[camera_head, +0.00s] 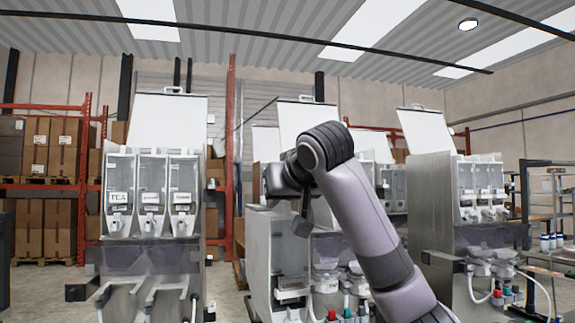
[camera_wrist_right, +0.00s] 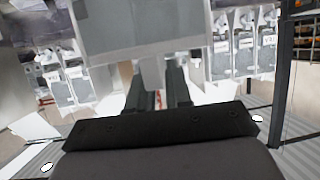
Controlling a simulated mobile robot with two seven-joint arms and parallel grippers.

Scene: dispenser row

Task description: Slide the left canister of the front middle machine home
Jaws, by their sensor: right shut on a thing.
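The front middle machine (camera_head: 258,265) is a pale dispenser with a raised white lid (camera_head: 305,118), partly hidden behind my right arm. Its left canister (camera_head: 290,252) is a pale, box-like container with a spout low on its front. My right gripper (camera_head: 302,216) points down at the canister's upper part. In the right wrist view the gripper (camera_wrist_right: 158,88) is shut at the edge of a large pale grey body that looks like this canister (camera_wrist_right: 140,35). The exact grip spot and how far the canister sits in are hidden. My left gripper is not in view.
A similar machine with three labelled canisters (camera_head: 152,196) stands at the left. Another machine (camera_head: 432,200) stands close at the right. Racks of boxes (camera_head: 50,150) stand behind. Open floor shows between the left and middle machines.

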